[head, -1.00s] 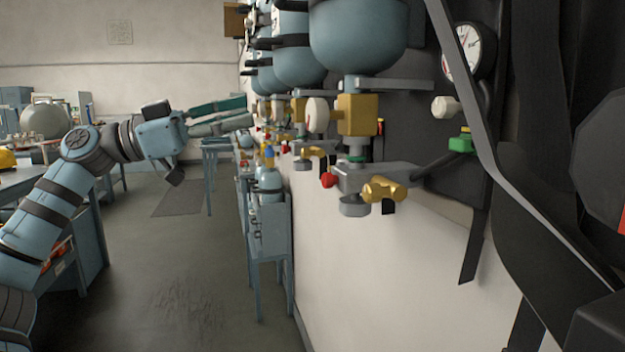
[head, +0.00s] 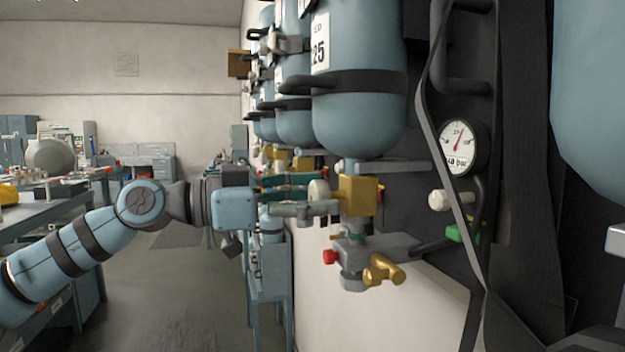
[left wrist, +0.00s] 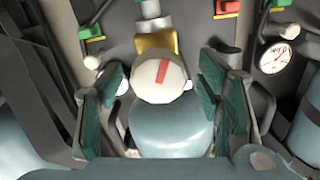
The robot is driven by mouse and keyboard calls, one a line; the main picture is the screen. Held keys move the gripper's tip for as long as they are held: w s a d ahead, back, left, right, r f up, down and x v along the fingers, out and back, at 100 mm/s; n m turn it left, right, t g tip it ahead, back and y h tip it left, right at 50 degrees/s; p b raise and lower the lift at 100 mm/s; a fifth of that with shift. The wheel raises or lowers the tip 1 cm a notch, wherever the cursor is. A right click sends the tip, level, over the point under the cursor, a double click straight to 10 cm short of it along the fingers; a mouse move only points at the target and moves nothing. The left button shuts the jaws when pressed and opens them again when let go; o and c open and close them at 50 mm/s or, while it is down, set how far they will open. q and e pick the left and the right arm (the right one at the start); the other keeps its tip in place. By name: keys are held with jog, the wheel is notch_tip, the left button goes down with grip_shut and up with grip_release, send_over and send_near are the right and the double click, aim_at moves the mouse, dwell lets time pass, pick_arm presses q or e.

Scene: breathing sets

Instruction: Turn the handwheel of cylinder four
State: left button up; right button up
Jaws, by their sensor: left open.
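A cream handwheel (head: 318,190) sits on the left of a brass valve block (head: 357,196) under the nearest large blue cylinder (head: 358,120). In the left wrist view the handwheel (left wrist: 150,85) shows a red stripe on its face. I cannot read a cylinder number four. My left gripper (head: 314,194) is open, its green-padded fingers at the handwheel. In the left wrist view the fingers (left wrist: 162,76) stand on either side of the wheel, with gaps visible; contact is not apparent. The lower finger partly hides the wheel in the head view. My right gripper is out of view.
A pressure gauge (head: 462,148), a cream knob (head: 440,201) and hoses lie right of the valve. A lower fitting with a red cap (head: 330,257) and brass handle (head: 383,271) hangs beneath. More cylinders recede behind. A workbench (head: 40,210) stands left, with open floor between.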

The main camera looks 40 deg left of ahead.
pick_arm(q)
jog(key=shift+f, duration=0.1)
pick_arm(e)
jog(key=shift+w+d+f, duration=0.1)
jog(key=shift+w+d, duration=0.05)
pick_arm(q)
jog(key=c, duration=1.2)
jog(key=shift+o, duration=0.2)
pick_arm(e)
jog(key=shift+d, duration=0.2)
pick_arm(q)
jog(key=shift+m, duration=0.3)
